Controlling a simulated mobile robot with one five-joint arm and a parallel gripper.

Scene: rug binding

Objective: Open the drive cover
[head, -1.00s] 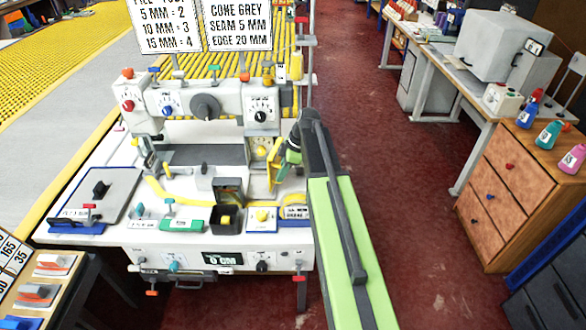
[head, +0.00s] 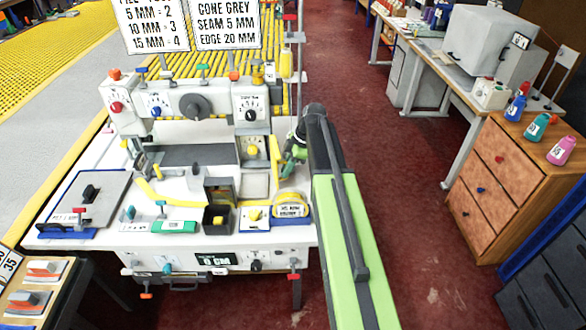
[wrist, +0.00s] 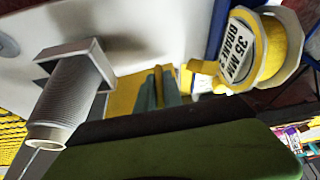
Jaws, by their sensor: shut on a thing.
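The drive cover appears to be the thin yellow panel (head: 276,160) at the right end of the white machine head. It stands nearly upright and angled out from the machine. My gripper (head: 285,167) is at its right side, in front of the dark and green arm. In the wrist view, the teal fingers of my gripper (wrist: 156,92) are shut on a narrow yellow part, apparently of the cover. The cover's hinge and most of its far face are hidden.
A yellow tape roll (head: 292,205) stands on the table close below my gripper; it also shows in the wrist view (wrist: 288,45). A black bin (head: 216,220) and a green block (head: 174,227) line the table front. Red floor to the right is clear up to a drawer cabinet (head: 505,185).

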